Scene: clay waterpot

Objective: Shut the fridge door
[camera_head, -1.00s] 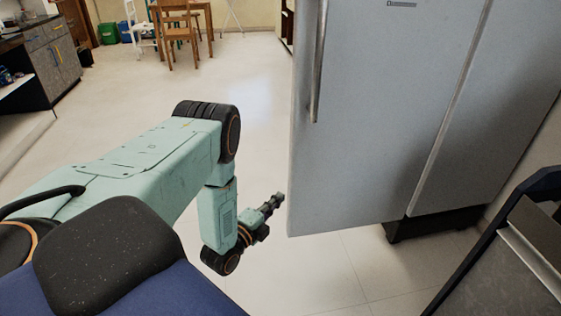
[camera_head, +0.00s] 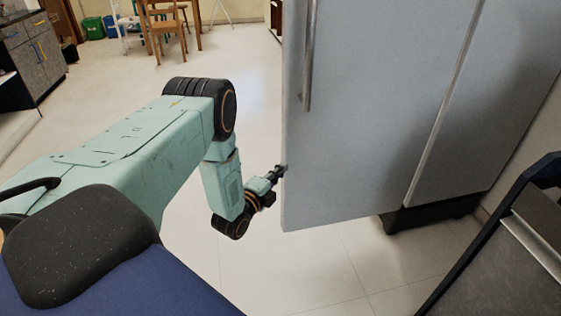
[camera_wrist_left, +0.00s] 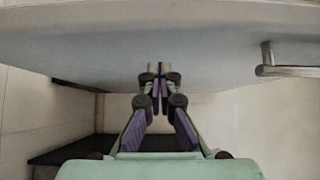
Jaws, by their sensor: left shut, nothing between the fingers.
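The grey fridge door (camera_head: 350,130) stands swung out from the fridge, its lower left corner jutting past the dark fridge base (camera_head: 430,214). Its long vertical handle (camera_head: 308,60) is near the door's left edge. My left gripper (camera_head: 281,170) is shut and empty, its tips at that left edge; I cannot tell whether they touch. In the left wrist view, the shut fingers (camera_wrist_left: 160,72) point at the pale door surface (camera_wrist_left: 200,45), with the handle (camera_wrist_left: 285,70) to their right. My right gripper is not in view.
A dark-framed grey piece (camera_head: 510,235) stands at the lower right. A cabinet (camera_head: 32,60) is at the far left, and a wooden chair (camera_head: 163,28) is at the back. The pale floor between them is clear.

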